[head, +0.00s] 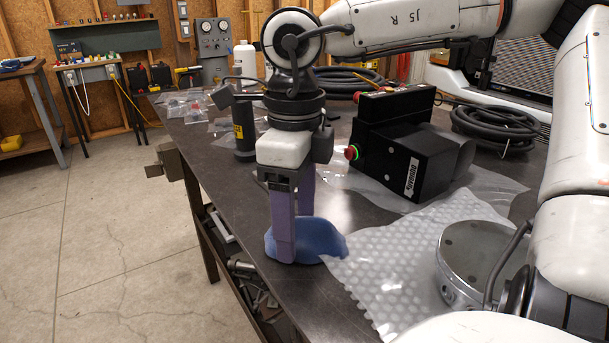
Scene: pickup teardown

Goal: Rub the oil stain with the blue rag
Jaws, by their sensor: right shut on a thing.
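The blue rag (321,239) is a bunched, smooth piece of cloth at the near left edge of the dark workbench (235,195). My right gripper (298,236) points straight down with its purple fingers closed on the rag. The rag appears to touch the bench top, with one finger in front of it and the other partly hidden behind it. I cannot make out the oil stain; it may be hidden under the rag. My left gripper is not in view.
Bubble wrap (400,265) lies right of the rag. A black device with a red button (405,150), a dark cylinder (244,130) and coiled hoses (497,125) stand farther back. A vise (168,170) sits at the left edge. The bench is bare left of the gripper.

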